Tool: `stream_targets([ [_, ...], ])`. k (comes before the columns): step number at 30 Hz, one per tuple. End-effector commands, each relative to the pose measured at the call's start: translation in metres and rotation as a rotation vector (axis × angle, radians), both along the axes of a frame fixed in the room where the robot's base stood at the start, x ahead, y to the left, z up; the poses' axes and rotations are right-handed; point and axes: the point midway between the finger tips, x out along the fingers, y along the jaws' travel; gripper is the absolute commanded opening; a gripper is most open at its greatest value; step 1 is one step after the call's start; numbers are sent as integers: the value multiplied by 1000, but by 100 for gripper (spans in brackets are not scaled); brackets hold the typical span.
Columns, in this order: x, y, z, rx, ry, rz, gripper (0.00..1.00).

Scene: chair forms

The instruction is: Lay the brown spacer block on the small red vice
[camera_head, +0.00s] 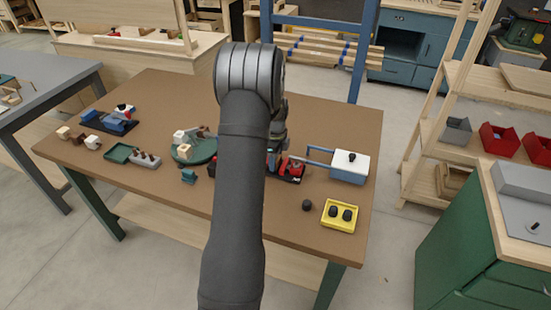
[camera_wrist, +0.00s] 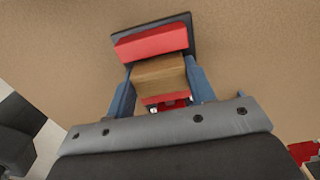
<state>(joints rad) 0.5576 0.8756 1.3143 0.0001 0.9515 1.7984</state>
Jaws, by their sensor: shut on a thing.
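The brown spacer block (camera_wrist: 160,74) is between the two blue fingers of my gripper (camera_wrist: 160,88) in the wrist view, and the gripper is shut on it. The small red vice (camera_wrist: 152,43) lies under the block, with one red jaw beyond it, another red part on the near side and a dark base. I cannot tell whether the block touches the vice. In the head view the red vice (camera_head: 294,169) shows at the right of my arm, which partly covers it. The block and fingertips are hidden there.
Right of the vice are a white box (camera_head: 350,167) with a blue handle, a yellow tray (camera_head: 340,227) with black knobs and a dark round piece (camera_head: 307,205). Left are a green round plate (camera_head: 205,152), a green tray (camera_head: 117,153) and a blue vice (camera_head: 118,125).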

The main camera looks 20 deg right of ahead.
Motion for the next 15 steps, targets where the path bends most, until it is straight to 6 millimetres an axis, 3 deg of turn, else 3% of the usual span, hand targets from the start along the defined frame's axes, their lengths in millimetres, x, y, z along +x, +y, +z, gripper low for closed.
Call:
stream_targets([
  [11,0,0,-8,0,0,0,27],
  [12,0,0,-8,-1,-1,0,53],
  [15,0,0,-8,-1,-1,0,73],
])
